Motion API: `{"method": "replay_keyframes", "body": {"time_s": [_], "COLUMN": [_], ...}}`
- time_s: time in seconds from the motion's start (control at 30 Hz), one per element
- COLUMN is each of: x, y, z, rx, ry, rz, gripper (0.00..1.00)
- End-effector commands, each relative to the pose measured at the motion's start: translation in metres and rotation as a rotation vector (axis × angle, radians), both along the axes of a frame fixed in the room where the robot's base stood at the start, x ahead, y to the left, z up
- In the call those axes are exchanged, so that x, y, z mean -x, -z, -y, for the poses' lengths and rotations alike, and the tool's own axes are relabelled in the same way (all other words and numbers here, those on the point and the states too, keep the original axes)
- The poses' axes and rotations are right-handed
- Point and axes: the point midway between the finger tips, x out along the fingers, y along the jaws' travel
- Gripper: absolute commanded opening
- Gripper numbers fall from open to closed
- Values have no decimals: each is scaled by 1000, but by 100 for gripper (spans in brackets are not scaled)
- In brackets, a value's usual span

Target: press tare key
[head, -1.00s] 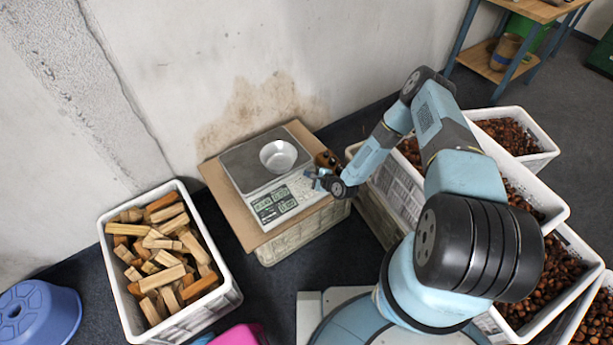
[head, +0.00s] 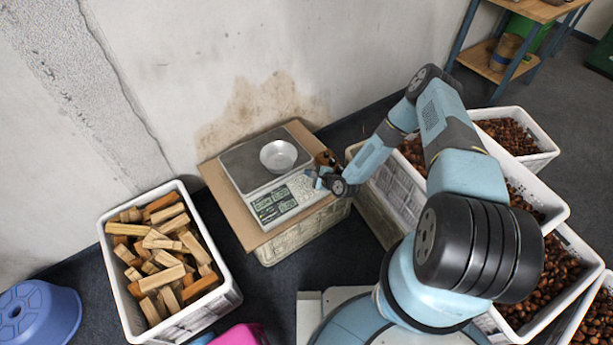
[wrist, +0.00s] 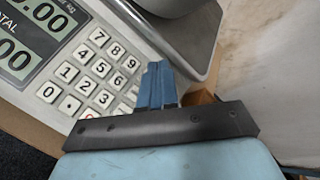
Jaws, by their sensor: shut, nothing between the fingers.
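The scale (head: 281,196) stands on a cardboard-topped crate against the wall, with a steel bowl (head: 278,156) on its pan. Its keypad (wrist: 97,75) fills the left of the wrist view, with number keys and the edge of the display (wrist: 33,42). My gripper (head: 318,177) is at the right end of the scale's key panel. In the wrist view its blue fingers (wrist: 154,78) are together and empty, over the right part of the keypad. They hide the keys beneath them, and the tare key cannot be made out. I cannot tell whether the fingertips touch a key.
A brown object (head: 327,158) sits at the cardboard's right edge, close to my gripper. Several crates of chestnuts (head: 508,137) stand to the right. A crate of wood blocks (head: 231,297) and a blue stool (head: 38,312) are to the left.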

Motion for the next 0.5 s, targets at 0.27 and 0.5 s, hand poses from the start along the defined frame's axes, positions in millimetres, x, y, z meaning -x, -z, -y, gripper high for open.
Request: {"method": "replay_keyframes", "body": {"time_s": [0.27,0.5], "x": [1,6], "y": [-3,-21], "z": [1,4], "rx": [-1,-1], "ry": [0,-1], "rz": [-1,0], "gripper": [0,0]}}
